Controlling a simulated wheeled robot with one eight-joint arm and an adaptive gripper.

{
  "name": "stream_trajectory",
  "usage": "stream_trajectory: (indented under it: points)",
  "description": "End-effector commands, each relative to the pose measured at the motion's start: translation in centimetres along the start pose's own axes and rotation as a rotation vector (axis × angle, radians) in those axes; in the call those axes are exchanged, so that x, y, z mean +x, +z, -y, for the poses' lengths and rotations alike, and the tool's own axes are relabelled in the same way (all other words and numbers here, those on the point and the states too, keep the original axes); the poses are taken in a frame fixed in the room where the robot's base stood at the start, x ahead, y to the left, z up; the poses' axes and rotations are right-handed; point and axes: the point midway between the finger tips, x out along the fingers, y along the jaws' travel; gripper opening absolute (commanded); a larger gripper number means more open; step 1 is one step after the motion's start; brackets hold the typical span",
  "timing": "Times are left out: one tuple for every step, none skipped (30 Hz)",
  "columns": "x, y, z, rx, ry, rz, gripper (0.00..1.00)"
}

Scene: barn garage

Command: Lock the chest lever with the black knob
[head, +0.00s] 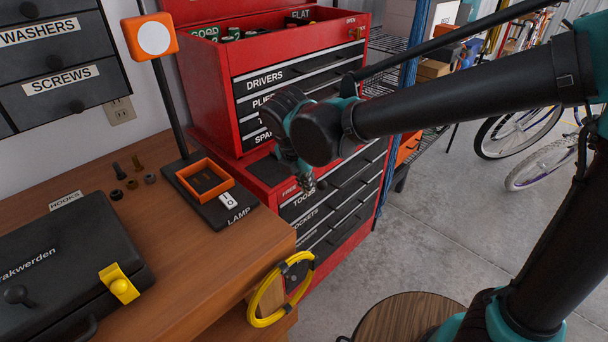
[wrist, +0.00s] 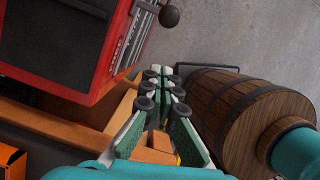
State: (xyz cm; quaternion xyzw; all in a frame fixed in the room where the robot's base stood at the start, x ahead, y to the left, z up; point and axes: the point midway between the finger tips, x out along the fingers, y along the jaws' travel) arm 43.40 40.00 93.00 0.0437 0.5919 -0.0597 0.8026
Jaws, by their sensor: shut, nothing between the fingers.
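The red tool chest (head: 212,95) stands on a red drawer cabinet (head: 265,172) with black drawer fronts. A round black knob (wrist: 169,16) on a short stem shows beside the red body at the top of the wrist view. I cannot pick out this knob in the head view, where my arm covers part of the chest front. My gripper (head: 309,184) hangs in front of the cabinet near a "FREE" label. In the wrist view its fingers (wrist: 164,86) are together and empty, apart from the knob.
A wooden bench (head: 160,235) on the left carries a black case (head: 70,250), a lamp (head: 152,38) and an orange tray (head: 205,181). A yellow hoop (head: 254,300) hangs at its end. A wooden barrel (wrist: 235,105) stands near my gripper. Grey floor is open to the right.

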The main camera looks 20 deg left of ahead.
Motion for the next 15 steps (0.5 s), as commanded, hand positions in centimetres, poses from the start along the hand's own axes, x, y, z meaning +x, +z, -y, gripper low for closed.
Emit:
stream_trajectory:
  points:
    - [1.1, 0.0, 0.0, 0.002, 0.0, 0.0, 0.0]
    - [1.7, 0.0, 0.0, 0.002, 0.0, 0.0, 0.0]
    - [2.4, 0.0, 0.0, 0.002, 0.0, 0.0, 0.0]
    - [3.0, 0.0, 0.0, 0.002, 0.0, 0.0, 0.0]
    - [3.5, 0.0, 0.0, 0.002, 0.0, 0.0, 0.0]
    - [3.7, 0.7, 0.0, 0.004, 0.0, 0.0, 0.0]
    - [3.9, 1.2, 0.0, 0.004, 0.0, 0.0, 0.0]
    - [4.1, 1.6, 0.0, 0.005, 0.0, 0.0, 0.0]
    - [4.3, 2.0, 0.0, 0.004, 0.0, 0.0, 0.0]
    - [4.5, 2.3, 0.0, 0.003, 0.0, 0.0, 0.0]
    - [4.6, 2.5, 0.0, 0.003, 0.0, 0.0, 0.0]
    - [4.8, 2.9, 0.0, 0.003, 0.0, 0.0, 0.0]
    - [4.9, 3.0, 0.0, 0.003, 0.0, 0.0, 0.0]
    - [5.0, 3.2, 0.0, 0.002, 0.0, 0.0, 0.0]
    - [5.0, 3.4, 0.0, 0.001, 0.0, 0.0, 0.0]
